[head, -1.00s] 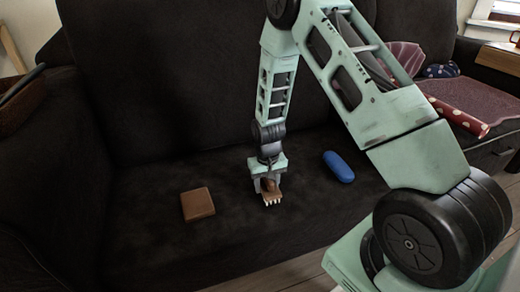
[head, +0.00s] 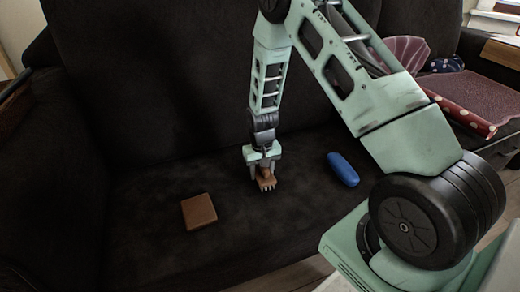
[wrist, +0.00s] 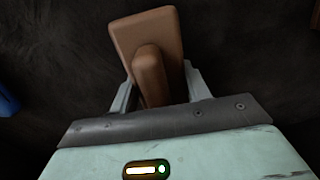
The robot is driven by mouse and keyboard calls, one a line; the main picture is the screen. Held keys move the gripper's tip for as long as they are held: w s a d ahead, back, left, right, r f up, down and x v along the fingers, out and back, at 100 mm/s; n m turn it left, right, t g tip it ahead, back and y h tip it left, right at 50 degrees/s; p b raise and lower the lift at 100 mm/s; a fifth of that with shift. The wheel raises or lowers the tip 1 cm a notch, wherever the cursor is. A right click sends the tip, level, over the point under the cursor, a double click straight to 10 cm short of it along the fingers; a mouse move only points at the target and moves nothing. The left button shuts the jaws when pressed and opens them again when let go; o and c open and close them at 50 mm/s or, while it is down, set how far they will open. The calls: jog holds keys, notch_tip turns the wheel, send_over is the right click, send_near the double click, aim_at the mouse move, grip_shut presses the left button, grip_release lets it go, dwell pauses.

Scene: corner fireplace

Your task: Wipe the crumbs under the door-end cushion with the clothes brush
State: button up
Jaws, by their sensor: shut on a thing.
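My gripper (head: 264,172) is shut on the brown wooden clothes brush (head: 267,184), its pale bristles facing down at or just above the dark sofa seat (head: 245,220). I cannot tell whether the bristles touch it. In the wrist view the brush (wrist: 147,38) is held by its raised grip between the two grey fingers (wrist: 156,90), with its flat back toward the camera. The dark seat fills the surroundings there. I cannot make out any crumbs on the dark fabric, and no loose cushion is clearly visible.
A brown square object (head: 199,212) lies on the seat to the left of the brush. A blue oblong case (head: 343,169) lies to the right. The backrest (head: 150,90) rises behind. A polka-dotted red roll (head: 465,115) and a purplish cloth (head: 480,95) are at the far right.

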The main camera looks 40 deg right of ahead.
jog(key=shift+r+p, duration=2.65)
jog(key=shift+r, duration=1)
